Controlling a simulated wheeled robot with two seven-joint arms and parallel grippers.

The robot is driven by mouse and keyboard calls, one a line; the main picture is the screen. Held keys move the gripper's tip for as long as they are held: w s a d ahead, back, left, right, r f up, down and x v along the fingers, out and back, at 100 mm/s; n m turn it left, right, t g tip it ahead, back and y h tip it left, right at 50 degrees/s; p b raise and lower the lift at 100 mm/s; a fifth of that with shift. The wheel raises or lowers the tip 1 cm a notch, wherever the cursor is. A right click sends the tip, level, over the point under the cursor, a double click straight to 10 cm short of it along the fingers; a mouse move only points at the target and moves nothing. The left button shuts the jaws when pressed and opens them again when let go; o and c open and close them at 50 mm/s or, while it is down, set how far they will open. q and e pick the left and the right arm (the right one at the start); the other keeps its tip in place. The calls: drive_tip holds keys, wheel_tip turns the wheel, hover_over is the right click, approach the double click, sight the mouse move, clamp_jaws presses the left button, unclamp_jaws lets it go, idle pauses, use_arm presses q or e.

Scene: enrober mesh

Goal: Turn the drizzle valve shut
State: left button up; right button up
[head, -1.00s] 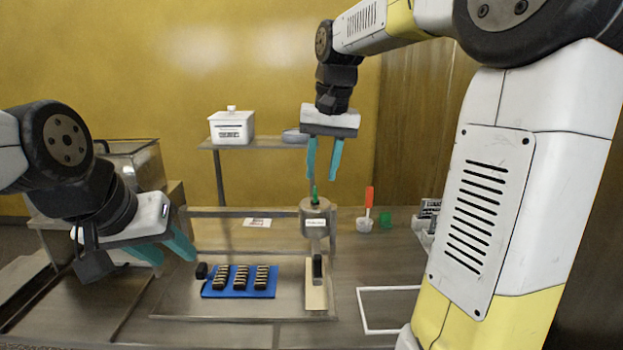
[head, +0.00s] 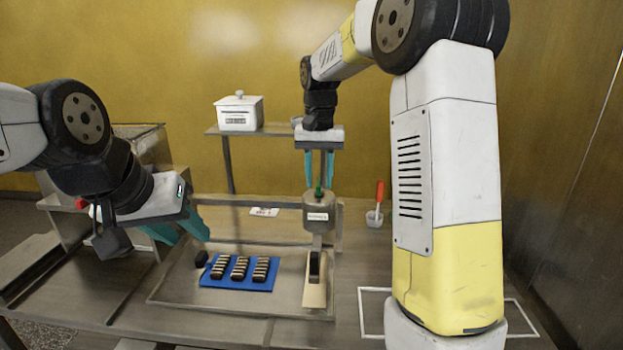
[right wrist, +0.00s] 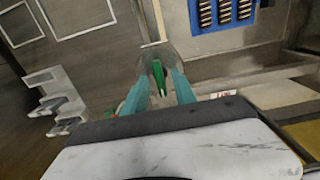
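The drizzle valve is a small green handle (head: 319,190) on top of a grey cylindrical pot (head: 317,218) with a white label. In the right wrist view the green handle (right wrist: 158,78) stands between my teal fingers, with gaps on both sides. My right gripper (head: 320,183) points down over the pot and is open, its fingertips about level with the handle; it also shows in the right wrist view (right wrist: 159,76). My left gripper (head: 187,236) is open and empty, left of the blue mat, away from the pot.
A blue mat (head: 207,283) with rows of dark striped chocolates lies on the tray left of the pot. A dark nozzle piece on a beige strip (head: 314,294) is below the pot. A white lidded box (head: 239,114) stands on the back shelf. A red-handled spatula (head: 379,192) stands at right.

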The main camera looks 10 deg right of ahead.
drive_tip(key=shift+f, duration=0.2)
clamp_jaws()
